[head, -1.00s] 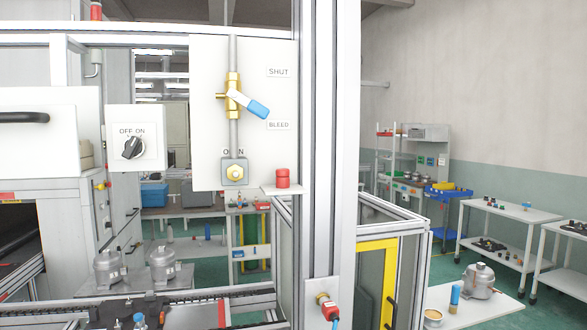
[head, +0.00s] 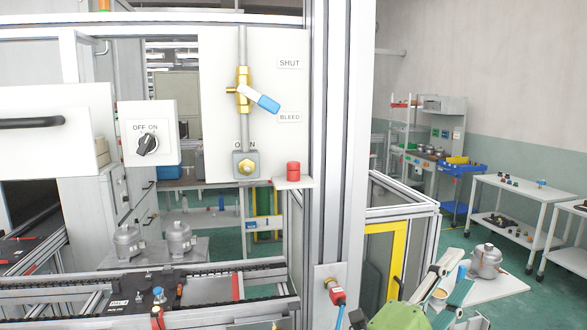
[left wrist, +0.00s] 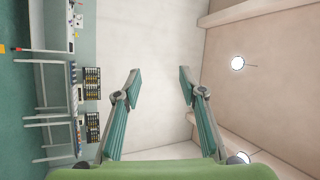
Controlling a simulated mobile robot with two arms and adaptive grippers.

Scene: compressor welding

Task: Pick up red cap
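The red cap (head: 293,171) stands upright on a small white shelf (head: 293,184) at the lower right corner of the valve panel, in the head view. My left gripper (head: 459,273) is at the bottom right of the head view, lower than the cap and well to its right, not touching it. In the left wrist view its two teal fingers (left wrist: 160,78) are spread wide with nothing between them. The cap is not seen in the left wrist view. My right gripper is in neither view.
A grey aluminium post (head: 335,120) stands just right of the cap. Left of it are the valve with a blue handle (head: 265,102) and the OFF/ON switch box (head: 150,133). A red-and-blue connector (head: 337,295) hangs low on the post. A bench with a metal compressor (head: 486,262) is behind the gripper.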

